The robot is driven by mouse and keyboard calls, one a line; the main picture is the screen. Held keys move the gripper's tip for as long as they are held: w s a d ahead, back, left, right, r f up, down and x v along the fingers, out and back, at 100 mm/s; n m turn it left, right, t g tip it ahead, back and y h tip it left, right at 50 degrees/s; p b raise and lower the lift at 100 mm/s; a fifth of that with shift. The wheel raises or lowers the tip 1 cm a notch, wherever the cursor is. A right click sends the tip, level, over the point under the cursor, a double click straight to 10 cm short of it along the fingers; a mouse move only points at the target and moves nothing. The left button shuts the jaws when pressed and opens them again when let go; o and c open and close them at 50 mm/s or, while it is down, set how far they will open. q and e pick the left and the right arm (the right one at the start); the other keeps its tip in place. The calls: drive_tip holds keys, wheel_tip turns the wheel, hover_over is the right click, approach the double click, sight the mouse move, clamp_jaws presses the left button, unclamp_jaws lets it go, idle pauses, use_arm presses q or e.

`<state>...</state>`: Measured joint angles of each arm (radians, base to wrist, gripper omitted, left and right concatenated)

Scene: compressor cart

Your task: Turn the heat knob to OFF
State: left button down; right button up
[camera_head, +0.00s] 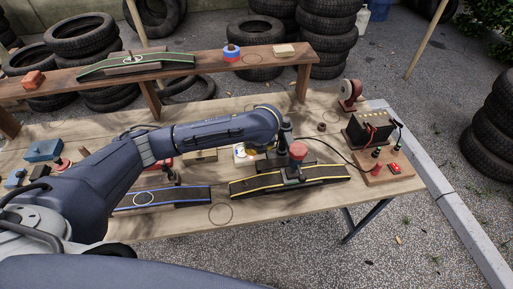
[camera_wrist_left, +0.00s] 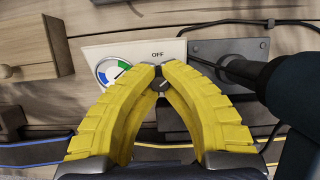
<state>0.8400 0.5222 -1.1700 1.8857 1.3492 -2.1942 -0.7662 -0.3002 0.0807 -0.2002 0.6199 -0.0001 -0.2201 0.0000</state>
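The heat knob (camera_head: 250,153) is mostly hidden behind my arm in the head view. In the left wrist view the small dark knob (camera_wrist_left: 160,86) sits on a pale panel (camera_wrist_left: 97,50), below the word OFF and right of a round blue, green and white dial (camera_wrist_left: 114,70). My left gripper (camera_wrist_left: 160,71) has its yellow fingers drawn close together, with the tips on both sides of the knob. They appear to be closed on it; the contact is partly hidden. Its pointing direction is unclear. My right gripper is in neither view.
A black upright post (camera_head: 285,133) and red-topped clamp (camera_head: 298,152) stand close to the right of my left gripper. A yellow-edged black strip (camera_head: 325,172) lies under the clamp. A battery box (camera_head: 368,130) stands at the table's right. A raised wooden shelf (camera_head: 200,65) runs behind.

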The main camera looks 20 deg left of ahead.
use_arm(q)
drive_tip(key=shift+n, duration=0.4)
drive_tip(key=n, duration=0.3)
drive_tip(key=shift+n, duration=0.3)
drive_tip(key=n, duration=0.4)
drive_tip(key=shift+a+n, duration=0.1)
drive_tip(key=shift+n, duration=0.2)
drive_tip(key=shift+w, duration=0.1)
drive_tip(key=c, duration=1.2)
unclamp_jaws()
